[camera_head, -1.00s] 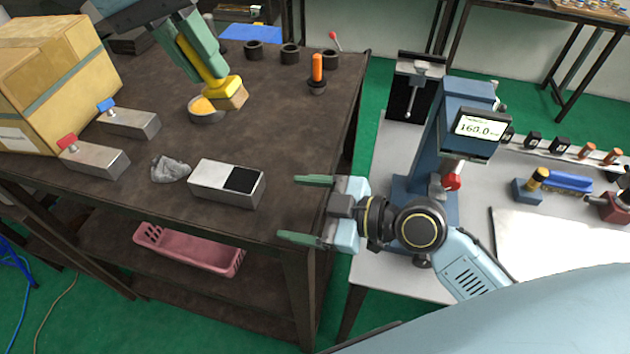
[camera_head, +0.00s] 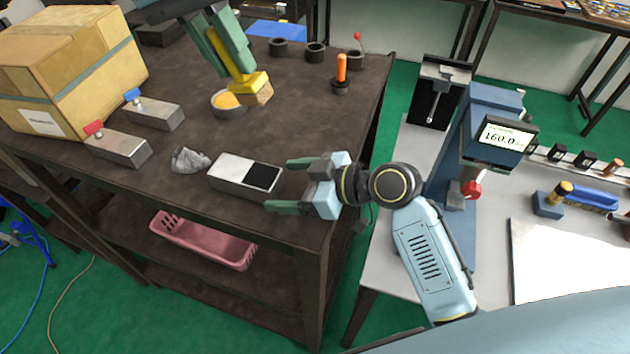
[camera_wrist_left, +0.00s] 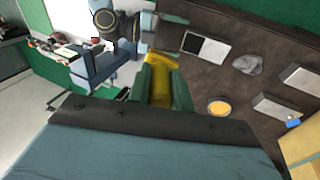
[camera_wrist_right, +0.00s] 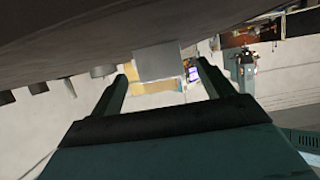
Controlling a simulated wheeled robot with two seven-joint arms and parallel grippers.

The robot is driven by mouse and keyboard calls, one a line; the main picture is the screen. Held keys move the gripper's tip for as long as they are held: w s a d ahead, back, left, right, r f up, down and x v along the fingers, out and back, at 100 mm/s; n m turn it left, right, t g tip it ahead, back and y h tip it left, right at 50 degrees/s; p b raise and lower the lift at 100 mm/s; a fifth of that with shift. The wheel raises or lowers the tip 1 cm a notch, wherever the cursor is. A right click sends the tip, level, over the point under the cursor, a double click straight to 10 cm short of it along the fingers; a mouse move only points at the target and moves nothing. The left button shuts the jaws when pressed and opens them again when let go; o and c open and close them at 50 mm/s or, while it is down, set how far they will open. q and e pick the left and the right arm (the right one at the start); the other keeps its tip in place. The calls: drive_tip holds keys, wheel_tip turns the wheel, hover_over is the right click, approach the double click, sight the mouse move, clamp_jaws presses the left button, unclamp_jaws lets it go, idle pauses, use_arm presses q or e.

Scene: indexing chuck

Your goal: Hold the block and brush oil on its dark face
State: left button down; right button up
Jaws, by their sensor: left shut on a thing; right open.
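The pale block (camera_head: 228,172) lies on the dark bench, with its dark face (camera_head: 264,177) up at the right end. It also shows in the left wrist view (camera_wrist_left: 192,43) and in the right wrist view (camera_wrist_right: 158,62). My right gripper (camera_head: 279,185) is open, fingertips close to the block's right end; contact cannot be told. My left gripper (camera_head: 240,78) is shut on the yellow brush (camera_head: 250,84), whose tan bristle end (camera_head: 260,95) is over or beside the oil bowl (camera_head: 226,112). The left wrist view shows the brush (camera_wrist_left: 160,85) between the fingers.
A grey crumpled cloth (camera_head: 190,159) lies left of the block. Two metal blocks with red and blue clips (camera_head: 118,150) and a cardboard box (camera_head: 70,75) stand further left. An orange-handled tool (camera_head: 341,70) stands behind. A machine with a display (camera_head: 497,137) is on the right table.

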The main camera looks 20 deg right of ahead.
sight(277, 186)
drive_tip(key=shift+x, duration=1.75)
drive_tip(key=c, duration=1.6)
drive_tip(key=o, duration=0.8)
drive_tip(key=c, duration=0.4)
drive_tip(key=shift+o, duration=0.2)
drive_tip(key=shift+s+f, duration=0.1)
